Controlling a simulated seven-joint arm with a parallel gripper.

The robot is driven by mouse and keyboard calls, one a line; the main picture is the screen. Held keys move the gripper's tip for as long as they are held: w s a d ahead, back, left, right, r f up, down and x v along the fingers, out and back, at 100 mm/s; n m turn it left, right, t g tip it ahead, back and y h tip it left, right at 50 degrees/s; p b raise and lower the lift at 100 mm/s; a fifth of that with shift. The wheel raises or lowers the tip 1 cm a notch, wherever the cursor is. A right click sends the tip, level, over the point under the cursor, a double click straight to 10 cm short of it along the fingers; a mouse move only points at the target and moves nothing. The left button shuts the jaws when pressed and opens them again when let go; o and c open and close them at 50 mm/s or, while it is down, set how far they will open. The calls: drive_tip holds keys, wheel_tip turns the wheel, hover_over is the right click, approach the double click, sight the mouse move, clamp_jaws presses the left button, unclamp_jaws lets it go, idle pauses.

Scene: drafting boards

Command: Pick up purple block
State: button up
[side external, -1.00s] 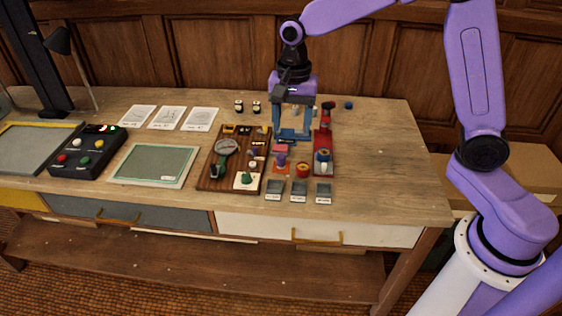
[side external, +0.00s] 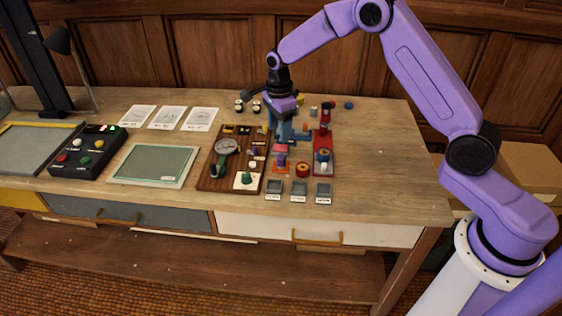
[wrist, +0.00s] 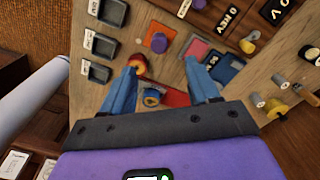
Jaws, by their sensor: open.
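A small purple block (side external: 281,160) stands on an orange square in the side view, just right of the wooden board. In the wrist view the purple block (wrist: 158,42) looks round-topped and sits on the same orange patch, beyond my fingertips. My gripper (side external: 284,133) is above the table, behind the block in the side view. In the wrist view my gripper (wrist: 160,66) has its two blue fingers wide apart, with nothing held between them. The block is apart from both fingers.
A red-and-yellow round piece (wrist: 138,63) shows by the left fingertip. A pink square (wrist: 197,48) lies near the right one. A red board (side external: 323,167) stands right of the block, the wooden gauge board (side external: 207,178) left. Grey labelled trays (side external: 298,188) line the front.

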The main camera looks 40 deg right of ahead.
hover_over(281, 156)
wheel_tip(281, 156, down, 6)
drive_tip(key=shift+w+a+r, duration=0.15)
drive_tip(key=shift+f, duration=2.65)
clamp_jaws()
